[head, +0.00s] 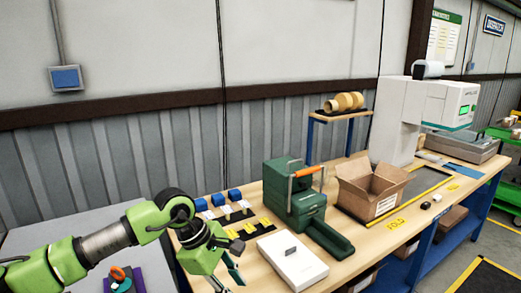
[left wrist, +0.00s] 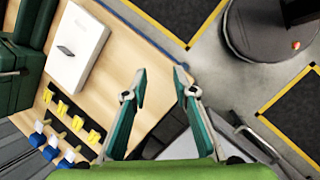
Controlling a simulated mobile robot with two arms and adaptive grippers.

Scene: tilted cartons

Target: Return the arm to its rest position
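My left arm, green and grey, comes in from the left in the head view. Its gripper (head: 226,275) points down near the table's left front edge, partly cut off by the bottom of the picture. In the left wrist view the gripper (left wrist: 159,72) has its two green fingers spread apart with nothing between them. The table edge and the floor show beyond the fingers. My right gripper is in neither view.
A white box (head: 292,265) lies on the wooden table right of my gripper. Behind it are a green machine (head: 293,200), yellow clips (head: 250,228) and blue blocks (head: 218,200). An open carton (head: 368,192) stands farther right. Floor past the table edge is partly clear.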

